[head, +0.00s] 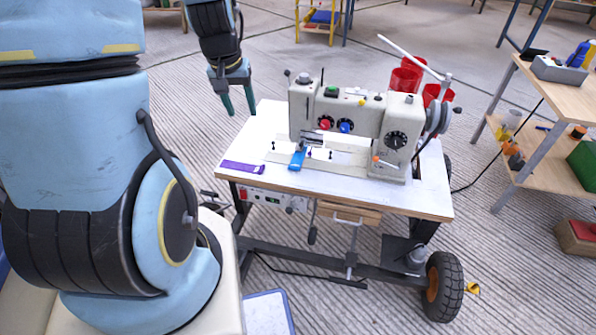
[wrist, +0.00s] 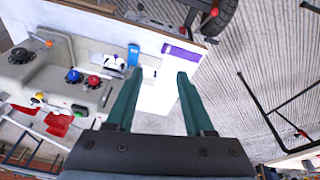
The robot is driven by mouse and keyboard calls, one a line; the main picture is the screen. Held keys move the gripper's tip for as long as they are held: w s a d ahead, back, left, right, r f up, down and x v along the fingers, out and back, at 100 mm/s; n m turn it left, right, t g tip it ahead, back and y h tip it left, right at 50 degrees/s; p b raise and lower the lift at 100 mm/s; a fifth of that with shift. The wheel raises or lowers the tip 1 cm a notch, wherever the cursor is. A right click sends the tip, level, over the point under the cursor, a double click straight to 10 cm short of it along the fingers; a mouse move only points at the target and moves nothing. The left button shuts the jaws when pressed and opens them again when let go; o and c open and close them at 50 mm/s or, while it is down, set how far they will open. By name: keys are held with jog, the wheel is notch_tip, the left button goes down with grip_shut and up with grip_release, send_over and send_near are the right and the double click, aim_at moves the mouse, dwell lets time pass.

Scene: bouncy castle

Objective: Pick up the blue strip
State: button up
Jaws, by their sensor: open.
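The blue strip (head: 298,157) lies on the sewing table (head: 240,150), at the foot of the sewing machine (head: 350,118), near its needle end. In the wrist view the blue strip (wrist: 133,55) shows beyond my left fingertip, beside the machine. My gripper (head: 234,103) is above and beyond the table's far left corner in the head view, pointing down. Its green fingers, seen in the wrist view (wrist: 160,75), are spread apart with nothing between them. It is well away from the blue strip.
A purple strip (head: 243,167) lies at the table's front left edge. Red cups (head: 405,78) stand behind the machine. A wooden shelf table (head: 560,90) with tools stands at the right.

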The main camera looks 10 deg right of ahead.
jog(key=o, duration=0.5)
jog(key=w+d+f+b, duration=0.2)
jog(key=d+f+b, duration=0.1)
jog(key=f, duration=0.4)
jog(key=w+d+f+m+b, duration=0.1)
jog(key=w+d+f+b, duration=0.2)
jog(key=d+f, duration=0.2)
jog(key=w+d+f+m+t+b, duration=0.1)
jog(key=d+f, duration=0.4)
jog(key=f, duration=0.6)
jog(key=shift+w+h+b, duration=0.4)
jog(key=shift+w+b, duration=0.45)
jog(key=shift+b, duration=0.35)
jog(key=shift+o, duration=0.2)
send_near(294, 167)
jog(key=shift+d+f, duration=0.25)
jog(key=shift+f, duration=0.5)
jog(key=shift+a+b+x, duration=0.2)
jog(key=shift+b+x, duration=0.4)
jog(key=shift+x, duration=2.65)
